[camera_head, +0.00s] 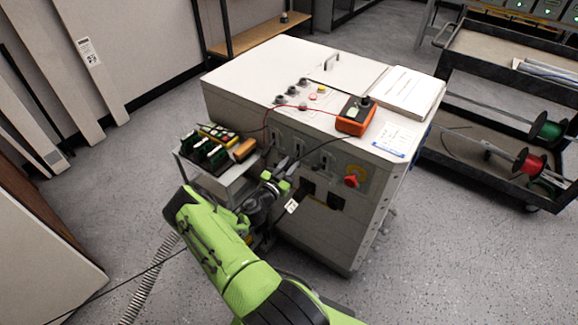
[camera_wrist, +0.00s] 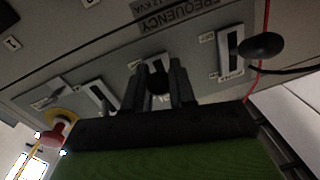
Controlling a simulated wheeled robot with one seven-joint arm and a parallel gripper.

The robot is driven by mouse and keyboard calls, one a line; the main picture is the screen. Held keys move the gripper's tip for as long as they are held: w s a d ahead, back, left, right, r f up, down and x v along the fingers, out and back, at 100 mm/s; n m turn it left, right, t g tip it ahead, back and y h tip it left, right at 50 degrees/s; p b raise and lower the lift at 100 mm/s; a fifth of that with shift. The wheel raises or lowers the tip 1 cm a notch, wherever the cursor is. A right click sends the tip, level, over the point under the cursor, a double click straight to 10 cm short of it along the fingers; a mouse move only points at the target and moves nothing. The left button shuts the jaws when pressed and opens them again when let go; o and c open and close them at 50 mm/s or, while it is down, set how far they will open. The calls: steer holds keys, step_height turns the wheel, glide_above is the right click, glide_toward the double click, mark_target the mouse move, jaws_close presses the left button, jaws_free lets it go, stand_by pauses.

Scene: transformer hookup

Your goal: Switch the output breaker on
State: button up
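In the wrist view the panel appears upside down. My gripper (camera_wrist: 158,82) is at the panel, its two dark fingers apart on either side of a black rounded handle (camera_wrist: 158,80) in front of a pale switch plate. Whether the fingers touch it I cannot tell. No label I can read names the output breaker.
An orange meter (camera_head: 356,115) with red and black leads sits on top. A side shelf (camera_head: 222,184) holds several small devices at left. Another black knob (camera_wrist: 264,47) stands out beside my gripper. A cart with wire spools (camera_head: 530,162) is at right.

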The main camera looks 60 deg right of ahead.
mark_target(290, 162)
steer(key=shift+r, duration=0.1)
jaws_close()
steer(key=shift+r+p, duration=0.15)
steer(key=shift+p, duration=0.25)
steer(key=r+y+p, duration=0.1)
steer(key=p, duration=0.2)
steer(key=shift+a+r+y, duration=0.15)
steer(key=shift+a+y, duration=0.05)
steer(key=shift+y, duration=0.2)
step_height(290, 162, up, 2)
steer(key=y+p, duration=0.3)
steer(key=p, duration=0.2)
steer(key=shift+t+p, duration=0.3)
steer(key=y+p, duration=0.1)
steer(key=r+y+p, duration=0.1)
steer(key=y+p, duration=0.1)
steer(key=shift+d+r+m+y, duration=0.1)
steer(key=shift+r+m+y, duration=0.05)
steer(key=shift+m+y, duration=0.15)
steer(key=shift+d+r+t+y+p, duration=0.1)
steer(key=shift+r+t+y+p, duration=0.15)
steer(key=shift+y, duration=0.4)
steer(key=shift+d+r+t+y+p, duration=0.15)
steer(key=shift+r+y+p, duration=0.1)
steer(key=shift+y, duration=0.4)
steer(key=o, duration=0.8)
jaws_free()
steer(key=shift+o, duration=0.2)
steer(key=shift+f, duration=0.1)
